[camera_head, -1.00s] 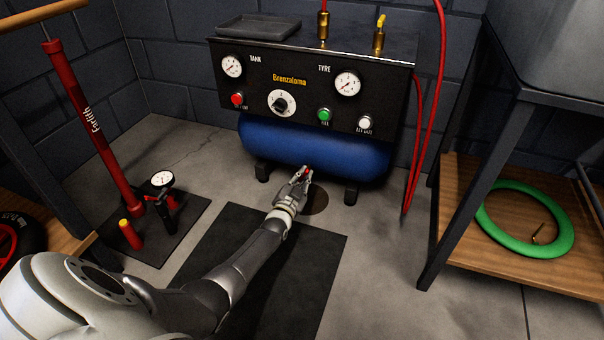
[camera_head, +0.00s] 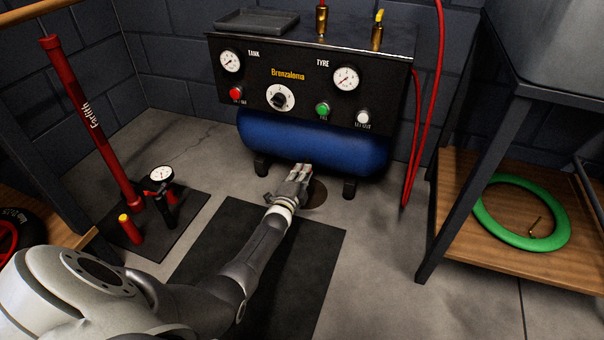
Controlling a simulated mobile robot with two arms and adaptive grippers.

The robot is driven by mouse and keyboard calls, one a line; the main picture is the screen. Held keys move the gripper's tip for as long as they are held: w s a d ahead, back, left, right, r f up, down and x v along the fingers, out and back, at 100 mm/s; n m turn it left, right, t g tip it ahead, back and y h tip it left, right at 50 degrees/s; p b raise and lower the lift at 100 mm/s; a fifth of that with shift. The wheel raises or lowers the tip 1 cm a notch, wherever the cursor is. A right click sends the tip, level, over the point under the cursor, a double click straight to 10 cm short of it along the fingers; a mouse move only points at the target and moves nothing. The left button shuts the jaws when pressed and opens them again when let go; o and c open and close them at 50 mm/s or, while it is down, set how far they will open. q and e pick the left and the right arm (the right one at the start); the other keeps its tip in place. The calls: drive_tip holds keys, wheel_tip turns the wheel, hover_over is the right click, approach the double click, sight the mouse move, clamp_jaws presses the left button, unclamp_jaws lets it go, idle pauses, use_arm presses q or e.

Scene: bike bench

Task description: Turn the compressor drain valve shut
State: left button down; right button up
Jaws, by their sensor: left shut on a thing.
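The compressor has a blue tank (camera_head: 330,145) under a black panel (camera_head: 300,85) with gauges, a dial and buttons. My left arm reaches in from the lower left. My left gripper (camera_head: 302,170) is at the underside of the tank, near its middle, above a dark round drain spot (camera_head: 316,194) on the floor. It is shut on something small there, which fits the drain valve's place. The fingers hide the valve, so its handle angle cannot be seen. My right gripper is not in view.
A red floor pump (camera_head: 95,130) and a small gauge (camera_head: 161,174) stand at left. A wooden shelf (camera_head: 470,240) with a green tyre (camera_head: 487,222) is at right. Red hoses (camera_head: 414,150) hang beside the compressor. A dark mat (camera_head: 265,250) lies under my arm.

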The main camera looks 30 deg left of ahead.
use_arm(q)
drive_tip(key=shift+d+f+m, duration=0.1)
drive_tip(key=shift+f+m, duration=0.05)
drive_tip(key=shift+m, duration=0.45)
drive_tip(key=c, duration=1.5)
unclamp_jaws()
drive_tip(key=shift+r, duration=0.2)
